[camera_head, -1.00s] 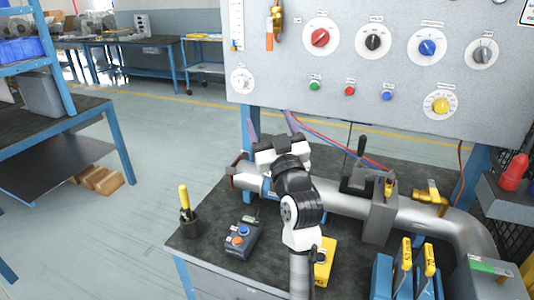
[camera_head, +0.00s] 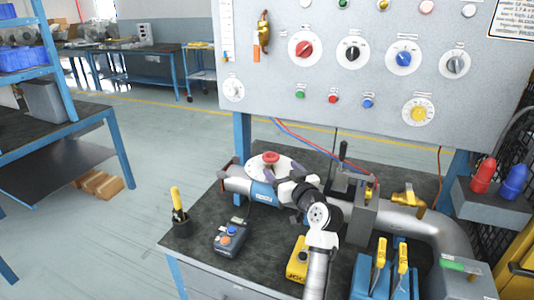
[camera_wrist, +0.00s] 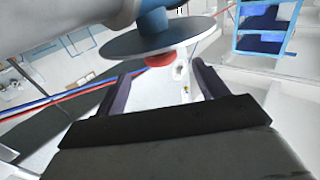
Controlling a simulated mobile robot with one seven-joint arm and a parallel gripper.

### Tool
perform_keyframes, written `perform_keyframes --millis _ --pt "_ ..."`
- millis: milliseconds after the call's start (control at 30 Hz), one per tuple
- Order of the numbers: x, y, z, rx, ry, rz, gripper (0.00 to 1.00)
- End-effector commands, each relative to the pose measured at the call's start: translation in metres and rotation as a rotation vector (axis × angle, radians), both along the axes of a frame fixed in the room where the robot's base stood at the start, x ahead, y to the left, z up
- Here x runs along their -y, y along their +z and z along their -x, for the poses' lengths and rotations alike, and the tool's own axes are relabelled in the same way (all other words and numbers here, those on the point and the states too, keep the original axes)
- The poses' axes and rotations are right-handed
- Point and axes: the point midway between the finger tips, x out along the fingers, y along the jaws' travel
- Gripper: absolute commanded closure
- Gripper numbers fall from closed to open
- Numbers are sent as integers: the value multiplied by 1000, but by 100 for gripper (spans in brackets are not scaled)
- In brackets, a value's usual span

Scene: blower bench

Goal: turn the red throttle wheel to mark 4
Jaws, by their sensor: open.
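The red throttle wheel (camera_head: 270,157) sits on a round white dial disc (camera_head: 256,166) on top of the pipe, left of my arm. Its marks are too small to read. In the wrist view, which looks upside down, the wheel (camera_wrist: 160,60) hangs below the grey-looking disc (camera_wrist: 150,40) and appears between my fingertips. My gripper (camera_head: 283,194) is beside the wheel, to its right and nearer the camera. In the wrist view my gripper (camera_wrist: 163,82) has its dark fingers spread with nothing held. I see no contact with the wheel.
The grey pipe (camera_head: 405,222) runs across the dark bench (camera_head: 205,250). A lever clamp (camera_head: 343,180) stands right of my gripper. The knob panel (camera_head: 280,70) rises behind.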

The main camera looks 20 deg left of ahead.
Motion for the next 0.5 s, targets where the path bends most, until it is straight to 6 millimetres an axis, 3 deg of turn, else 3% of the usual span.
perform_keyframes --millis 200,500 --pt "-36 5 -34 -1 2 1 28" --pt "-65 2 -63 1 1 -1 28"
